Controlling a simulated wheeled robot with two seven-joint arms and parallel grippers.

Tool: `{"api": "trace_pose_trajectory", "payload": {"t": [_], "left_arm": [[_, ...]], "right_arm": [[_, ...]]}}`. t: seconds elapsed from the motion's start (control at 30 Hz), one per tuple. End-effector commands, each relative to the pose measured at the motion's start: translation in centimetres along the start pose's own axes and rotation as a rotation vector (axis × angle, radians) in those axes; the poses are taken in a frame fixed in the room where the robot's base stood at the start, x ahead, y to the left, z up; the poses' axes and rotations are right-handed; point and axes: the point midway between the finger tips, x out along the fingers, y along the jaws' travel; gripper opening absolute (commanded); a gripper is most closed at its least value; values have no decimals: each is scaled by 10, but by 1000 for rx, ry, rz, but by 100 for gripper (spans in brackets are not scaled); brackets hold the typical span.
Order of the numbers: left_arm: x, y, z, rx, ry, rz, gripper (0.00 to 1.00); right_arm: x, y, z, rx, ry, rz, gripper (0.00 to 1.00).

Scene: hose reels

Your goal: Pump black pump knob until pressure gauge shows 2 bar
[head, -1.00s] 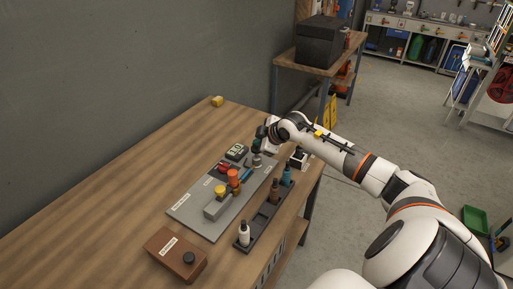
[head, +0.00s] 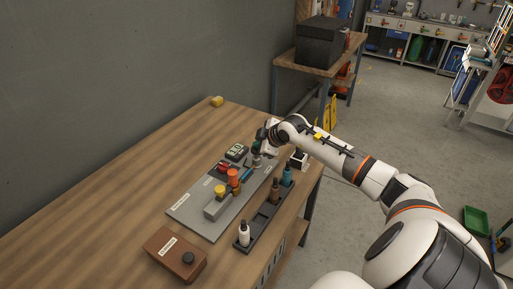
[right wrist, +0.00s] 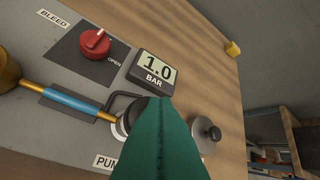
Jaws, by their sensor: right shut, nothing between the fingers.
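The pressure gauge (right wrist: 153,72) reads 1.0 BAR in the right wrist view; it also shows on the grey panel in the head view (head: 236,152). The black pump knob (right wrist: 132,114) sits in a round metal collar by the part-hidden PUMP label. My right gripper (right wrist: 165,108), with teal fingers, is shut and empty over the knob and hides part of it. I cannot tell whether the fingertips touch it. In the head view the right gripper (head: 257,149) is at the panel's far end. My left gripper is out of view.
A red BLEED knob (right wrist: 95,42) and a blue-sleeved pipe (right wrist: 72,103) are beside the pump. A dark tray (head: 242,246) with several bottles lies along the panel. A brown box (head: 170,254) stands in front. The table's left side is clear.

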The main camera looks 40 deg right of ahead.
Motion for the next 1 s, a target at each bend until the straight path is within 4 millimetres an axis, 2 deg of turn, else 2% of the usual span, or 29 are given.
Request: {"api": "trace_pose_trajectory", "payload": {"t": [1.0], "left_arm": [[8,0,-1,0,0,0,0]], "right_arm": [[10,8,-8,0,4,3,0]]}}
